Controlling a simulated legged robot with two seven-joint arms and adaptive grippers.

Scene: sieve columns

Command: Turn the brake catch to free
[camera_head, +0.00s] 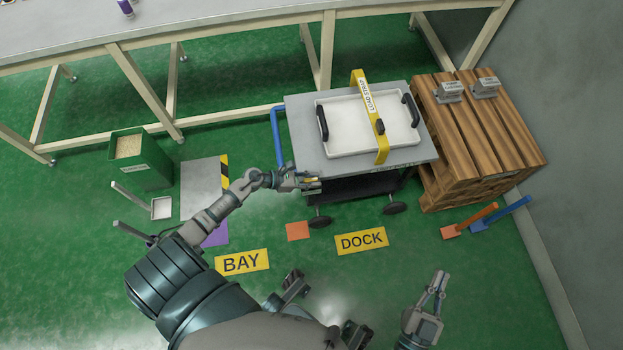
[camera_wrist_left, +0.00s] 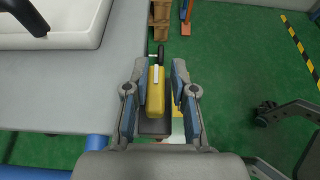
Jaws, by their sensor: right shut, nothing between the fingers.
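The cart (camera_head: 300,140) stands at the dock with a grey top. The brake catch (camera_wrist_left: 156,92), a yellow block with a pale strip on top, sits at the cart's near left corner; in the head view only a small yellow part (camera_head: 311,180) shows at my fingers. My left gripper (camera_wrist_left: 156,88) is open, with one finger on each side of the yellow block and gaps visible on both sides. It also shows in the head view (camera_head: 313,184). My right gripper (camera_head: 441,276) is shut and empty, over the floor at lower right.
A white tray (camera_head: 345,150) with black handles lies on the cart under a yellow load strap (camera_head: 359,80). A wooden pallet stack (camera_head: 455,140) stands close at the right. A green bin (camera_head: 140,170) stands at left. DOCK (camera_head: 362,241) and BAY (camera_head: 242,262) signs lie on the floor.

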